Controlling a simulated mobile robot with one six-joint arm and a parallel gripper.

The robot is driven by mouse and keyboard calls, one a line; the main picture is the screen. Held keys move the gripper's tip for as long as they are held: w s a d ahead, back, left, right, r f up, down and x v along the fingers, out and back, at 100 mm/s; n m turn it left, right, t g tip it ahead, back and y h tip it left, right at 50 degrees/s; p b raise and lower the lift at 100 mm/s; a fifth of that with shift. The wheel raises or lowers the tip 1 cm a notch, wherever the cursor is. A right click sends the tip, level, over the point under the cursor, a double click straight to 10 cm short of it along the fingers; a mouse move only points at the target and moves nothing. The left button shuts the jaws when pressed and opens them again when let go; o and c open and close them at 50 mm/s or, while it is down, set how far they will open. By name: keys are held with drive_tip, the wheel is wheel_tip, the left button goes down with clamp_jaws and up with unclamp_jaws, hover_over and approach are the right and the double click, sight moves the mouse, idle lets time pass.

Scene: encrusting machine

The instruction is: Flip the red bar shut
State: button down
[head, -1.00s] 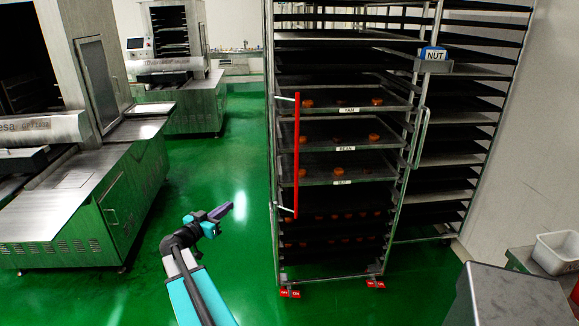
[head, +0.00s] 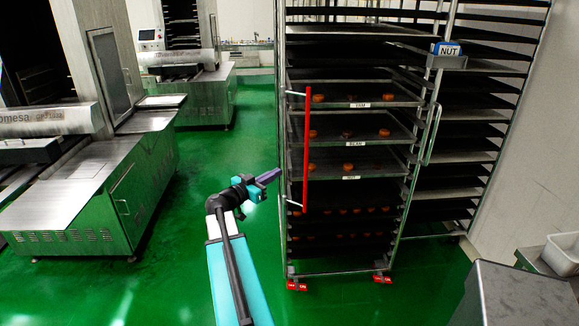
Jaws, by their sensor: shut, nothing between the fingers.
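The red bar (head: 307,150) stands upright at the front left side of the tray rack (head: 290,240). White brackets join it to the rack's left post near its top and bottom. My gripper (head: 277,172) is shut and empty, just left of the bar at about its lower-middle height. It points right towards the bar. A small gap shows between the fingertips and the bar in the picture; the depth between them is hard to tell.
The rack holds trays of brown buns with labels, and red casters (head: 297,285) at its feet. A blue NUT box (head: 447,48) sits on the rack's right side. Steel machines (head: 90,190) stand at left. The green floor (head: 170,275) between is clear.

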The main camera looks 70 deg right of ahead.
drive_tip(key=p+x, duration=0.6)
drive_tip(key=x, duration=0.7)
drive_tip(key=shift+d, duration=0.35)
drive_tip(key=shift+s, duration=0.2)
drive_tip(key=shift+f+b, duration=0.2)
drive_tip(key=shift+b, duration=0.3)
